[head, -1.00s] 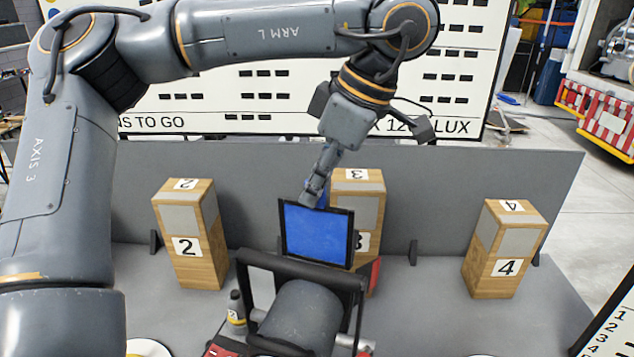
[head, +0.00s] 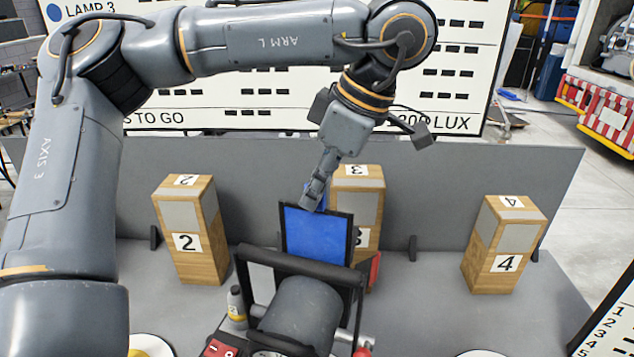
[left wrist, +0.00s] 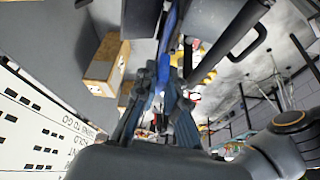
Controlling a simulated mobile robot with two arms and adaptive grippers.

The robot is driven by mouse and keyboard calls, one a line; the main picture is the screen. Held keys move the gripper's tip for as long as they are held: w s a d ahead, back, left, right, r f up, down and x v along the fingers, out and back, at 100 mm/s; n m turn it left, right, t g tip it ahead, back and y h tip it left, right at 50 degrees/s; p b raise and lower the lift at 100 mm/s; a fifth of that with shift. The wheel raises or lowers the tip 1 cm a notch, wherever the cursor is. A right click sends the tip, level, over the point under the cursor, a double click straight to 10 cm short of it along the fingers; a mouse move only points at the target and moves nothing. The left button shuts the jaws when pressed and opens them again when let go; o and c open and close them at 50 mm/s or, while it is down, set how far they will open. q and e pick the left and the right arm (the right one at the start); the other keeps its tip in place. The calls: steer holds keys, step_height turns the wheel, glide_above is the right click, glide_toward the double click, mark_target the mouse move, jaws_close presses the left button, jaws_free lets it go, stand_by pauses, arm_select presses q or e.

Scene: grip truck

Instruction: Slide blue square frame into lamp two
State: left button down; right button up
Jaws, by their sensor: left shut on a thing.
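The blue square frame (head: 318,233) has a black rim and stands nearly upright in the head view. My left gripper (head: 316,192) is shut on its top edge from above. In the left wrist view the frame (left wrist: 168,45) shows edge-on as a thin blue strip between my gripper's fingers (left wrist: 160,100). A grey cylindrical lamp (head: 300,312) with a black bracket (head: 300,265) stands in front of the frame. The bracket's top bar covers the frame's lower edge. I cannot tell whether the frame touches the lamp or sits in a slot. The lamp's number is not readable. My right gripper is out of view.
Wooden blocks numbered 2 (head: 190,240), 3 (head: 358,190) and 4 (head: 505,250) stand along a grey upright panel (head: 430,200). A small bottle (head: 236,303) stands left of the lamp. Plates lie at the front edge.

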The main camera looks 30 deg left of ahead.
mark_target(317, 236)
arm_select(q)
steer(key=shift+f, duration=0.1)
stand_by(0.4)
steer(key=shift+f+b, duration=0.45)
steer(key=shift+f, duration=0.35)
steer(key=shift+f, duration=0.15)
steer(key=shift+f+b, duration=0.95)
steer(key=shift+f, duration=0.75)
steer(key=shift+f+b, duration=0.75)
steer(key=shift+f, duration=0.8)
